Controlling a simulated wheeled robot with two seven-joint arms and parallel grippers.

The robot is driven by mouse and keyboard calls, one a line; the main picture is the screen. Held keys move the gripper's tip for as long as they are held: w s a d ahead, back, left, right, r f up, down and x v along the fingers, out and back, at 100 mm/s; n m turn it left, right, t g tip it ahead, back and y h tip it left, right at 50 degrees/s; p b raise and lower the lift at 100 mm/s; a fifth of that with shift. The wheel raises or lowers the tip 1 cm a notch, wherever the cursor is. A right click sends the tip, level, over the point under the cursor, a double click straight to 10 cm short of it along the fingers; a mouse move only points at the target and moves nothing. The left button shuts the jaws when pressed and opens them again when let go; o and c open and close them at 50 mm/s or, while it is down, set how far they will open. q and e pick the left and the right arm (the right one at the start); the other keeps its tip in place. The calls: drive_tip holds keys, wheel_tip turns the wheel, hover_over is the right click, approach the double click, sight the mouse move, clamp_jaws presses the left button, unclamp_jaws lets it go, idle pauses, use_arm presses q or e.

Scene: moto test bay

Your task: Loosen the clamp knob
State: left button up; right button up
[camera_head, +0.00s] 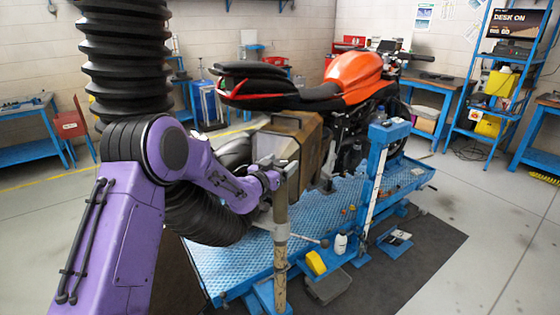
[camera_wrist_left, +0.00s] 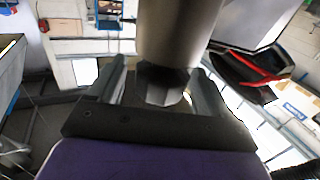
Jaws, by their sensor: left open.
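A brown and grey upright post (camera_head: 280,232) stands in front of the motorcycle lift. My left gripper (camera_head: 281,171) is at the top of this post, at the end of my purple arm. In the left wrist view a thick grey cylinder (camera_wrist_left: 178,32) comes down from the top. A dark faceted piece, which looks like the clamp knob (camera_wrist_left: 162,88), sits below it. The open fingers of my left gripper (camera_wrist_left: 160,80) stand on both sides of the knob. I cannot tell if they touch it. In the head view the knob is not clearly visible.
An orange and black motorcycle (camera_head: 352,78) stands on the blue lift platform (camera_head: 222,270). A blue column (camera_head: 375,185) rises at the platform's near side. A brown box-like part (camera_head: 290,128) is behind the gripper. A yellow block (camera_head: 316,262) and white bottle (camera_head: 341,244) sit nearby. Floor at right is open.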

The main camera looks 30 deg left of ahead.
use_arm(q)
drive_tip(key=c, duration=1)
drive_tip(key=shift+o, duration=0.2)
drive_tip(key=shift+n+y+b, duration=0.4)
drive_tip(key=shift+n+y, duration=0.1)
drive_tip(key=shift+y, duration=0.2)
drive_tip(key=shift+n+y, duration=0.3)
drive_tip(key=shift+y, duration=0.2)
drive_tip(key=o, duration=1)
drive_tip(key=shift+c, duration=0.2)
drive_tip(key=shift+s, duration=0.15)
drive_tip(key=s+d+b, duration=0.1)
drive_tip(key=s+b, duration=0.3)
drive_tip(key=s, duration=0.6)
drive_tip(key=shift+d, duration=0.3)
